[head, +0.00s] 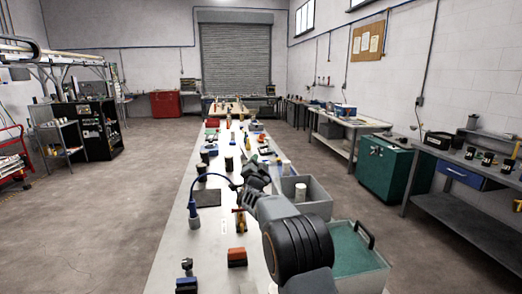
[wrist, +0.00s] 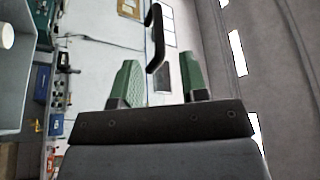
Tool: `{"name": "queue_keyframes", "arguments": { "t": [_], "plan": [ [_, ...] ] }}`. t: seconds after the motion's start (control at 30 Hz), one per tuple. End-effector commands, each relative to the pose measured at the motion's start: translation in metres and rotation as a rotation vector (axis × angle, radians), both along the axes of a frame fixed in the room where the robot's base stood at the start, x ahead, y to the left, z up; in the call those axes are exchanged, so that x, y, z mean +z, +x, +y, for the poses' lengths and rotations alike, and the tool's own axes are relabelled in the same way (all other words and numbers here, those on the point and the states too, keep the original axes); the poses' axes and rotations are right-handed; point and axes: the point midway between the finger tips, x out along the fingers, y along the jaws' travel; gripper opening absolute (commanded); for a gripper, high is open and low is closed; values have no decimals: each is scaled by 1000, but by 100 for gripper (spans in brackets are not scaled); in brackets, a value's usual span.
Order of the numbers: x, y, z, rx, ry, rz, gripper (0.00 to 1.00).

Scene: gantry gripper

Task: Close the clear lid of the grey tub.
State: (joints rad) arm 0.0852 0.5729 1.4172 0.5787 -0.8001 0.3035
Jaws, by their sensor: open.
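The grey tub (head: 318,203) stands at the right edge of the long table in the head view, open at the top, with a white cylinder (head: 300,191) in it. A clear, teal-tinted lid (head: 352,258) with a black handle (head: 367,235) shows on its near side, raised off the opening. In the wrist view, my gripper (wrist: 164,82) is open and empty, its green fingers spread. The black handle (wrist: 157,38) is ahead of them, roughly in line with the gap. The tub wall (wrist: 25,75) is at the left. My arm hides the gripper in the head view.
Small tools, including an orange-topped block (head: 237,254) and a blue-tubed item (head: 194,212), stand on the long table (head: 215,222) left of my arm. A green cabinet (head: 388,172) and a side bench (head: 475,178) are to the right. The floor aisles are clear.

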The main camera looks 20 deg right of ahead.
Motion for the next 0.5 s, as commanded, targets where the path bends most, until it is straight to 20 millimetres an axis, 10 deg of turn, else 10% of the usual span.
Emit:
{"name": "queue_keyframes", "arguments": {
  "t": [0.5],
  "plan": [
    [17,51,-32,-3,-1,1,40]
  ]
}}
